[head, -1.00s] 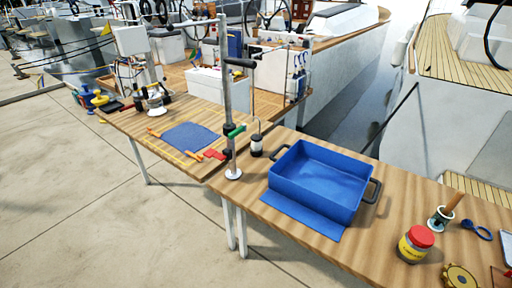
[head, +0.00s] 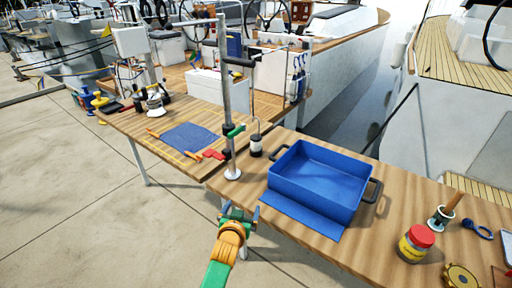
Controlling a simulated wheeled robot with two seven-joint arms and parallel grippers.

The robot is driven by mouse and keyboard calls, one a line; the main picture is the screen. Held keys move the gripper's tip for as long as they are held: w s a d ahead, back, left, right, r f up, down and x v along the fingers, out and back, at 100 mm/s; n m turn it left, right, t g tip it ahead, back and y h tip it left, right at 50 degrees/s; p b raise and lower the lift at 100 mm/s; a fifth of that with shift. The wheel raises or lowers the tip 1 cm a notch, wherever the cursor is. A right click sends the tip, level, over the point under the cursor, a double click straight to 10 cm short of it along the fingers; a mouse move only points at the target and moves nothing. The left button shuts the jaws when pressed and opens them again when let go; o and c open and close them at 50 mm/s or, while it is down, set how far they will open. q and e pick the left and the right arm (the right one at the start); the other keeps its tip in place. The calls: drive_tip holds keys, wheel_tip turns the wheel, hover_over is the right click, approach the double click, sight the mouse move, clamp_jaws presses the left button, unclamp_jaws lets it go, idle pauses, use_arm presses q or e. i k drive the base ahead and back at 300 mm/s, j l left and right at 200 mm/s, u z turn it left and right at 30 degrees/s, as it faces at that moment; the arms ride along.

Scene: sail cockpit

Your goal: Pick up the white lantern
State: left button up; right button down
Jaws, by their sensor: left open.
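My right gripper is out of view.
A grey pole with a round foot (head: 232,174) and a green clamp stands just left of the lantern. The blue bin (head: 285,175) sits to its right on a blue mat (head: 300,217). A red-lidded jar (head: 414,246) stands farther right.

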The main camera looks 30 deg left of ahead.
sight(255, 149)
drive_tip(key=i+j, duration=0.4)
drive_tip(key=i, duration=0.15)
drive_tip(key=i+j, duration=0.45)
drive_tip(key=i, duration=0.15)
